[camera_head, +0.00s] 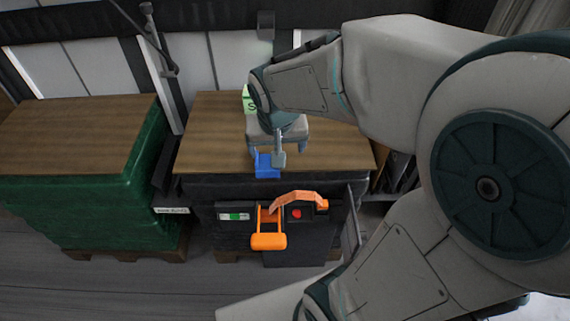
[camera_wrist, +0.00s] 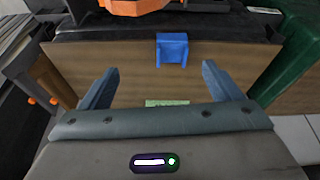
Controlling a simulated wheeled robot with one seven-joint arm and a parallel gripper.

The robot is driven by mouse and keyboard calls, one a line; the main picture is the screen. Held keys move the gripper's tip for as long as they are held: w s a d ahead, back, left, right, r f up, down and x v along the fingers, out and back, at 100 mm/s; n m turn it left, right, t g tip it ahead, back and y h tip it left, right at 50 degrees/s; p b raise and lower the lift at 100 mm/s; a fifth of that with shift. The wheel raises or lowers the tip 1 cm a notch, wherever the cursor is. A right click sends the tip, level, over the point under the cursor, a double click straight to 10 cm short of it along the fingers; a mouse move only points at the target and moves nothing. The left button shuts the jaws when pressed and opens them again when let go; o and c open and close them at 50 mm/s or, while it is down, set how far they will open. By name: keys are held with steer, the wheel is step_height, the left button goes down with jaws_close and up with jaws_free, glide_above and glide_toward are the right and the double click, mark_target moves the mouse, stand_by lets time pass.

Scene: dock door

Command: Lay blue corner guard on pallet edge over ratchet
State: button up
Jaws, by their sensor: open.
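The blue corner guard (camera_head: 266,167) sits at the front edge of the wood-topped pallet load (camera_head: 215,135), above the orange ratchet (camera_head: 268,241) on the dark front face. In the wrist view the guard (camera_wrist: 172,50) lies near the load's edge, with part of the orange ratchet (camera_wrist: 135,6) beyond it. My gripper (camera_head: 278,152) is over the load's top just behind the guard. In the wrist view my gripper (camera_wrist: 160,68) has its fingers spread wide and nothing held between them. I cannot tell how high the fingers are above the wood.
A green-wrapped load (camera_head: 95,215) with a wooden top stands at the left, close beside the dark one. A light green label (camera_head: 249,98) is on the wood behind my gripper. A door wall with a dark post (camera_head: 160,45) stands behind.

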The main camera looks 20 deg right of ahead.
steer(key=s+r+n+g+y, duration=0.1)
steer(key=s+n, duration=0.1)
steer(key=s, duration=0.8)
steer(key=shift+s+a, duration=0.15)
steer(key=shift+s, duration=0.05)
